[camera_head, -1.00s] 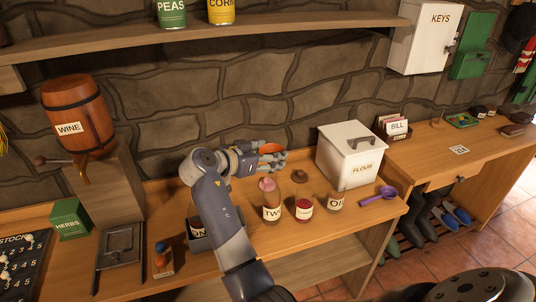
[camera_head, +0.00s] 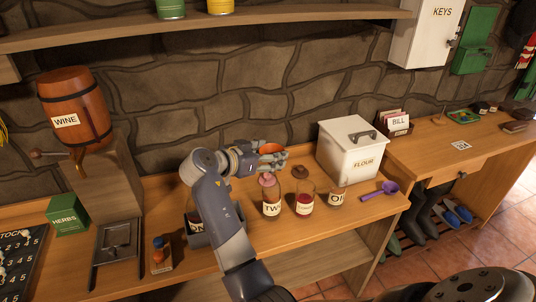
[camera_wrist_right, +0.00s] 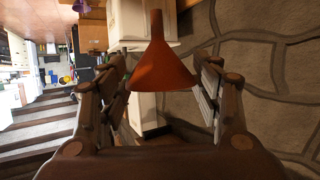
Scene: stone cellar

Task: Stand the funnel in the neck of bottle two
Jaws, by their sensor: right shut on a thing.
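Bottle two, labelled TWO (camera_head: 271,209), stands upright on the wooden counter, with a pinkish top (camera_head: 267,180). My right gripper (camera_head: 274,158) is shut on the orange funnel (camera_head: 270,148), above and slightly behind bottle two in the picture. The funnel is apart from the bottle as far as I can see. In the right wrist view the funnel (camera_wrist_right: 160,62) sits between the two fingers (camera_wrist_right: 160,100), its narrow spout toward the top of the picture. The fingers hide part of the funnel in the head view. My left gripper is not in view.
A red-filled jar (camera_head: 305,203) and a bottle labelled OIL or similar (camera_head: 338,197) stand close right of bottle two. A purple scoop (camera_head: 380,191) and white flour bin (camera_head: 350,150) are farther right. A dark tray (camera_head: 197,238) is partly behind my arm.

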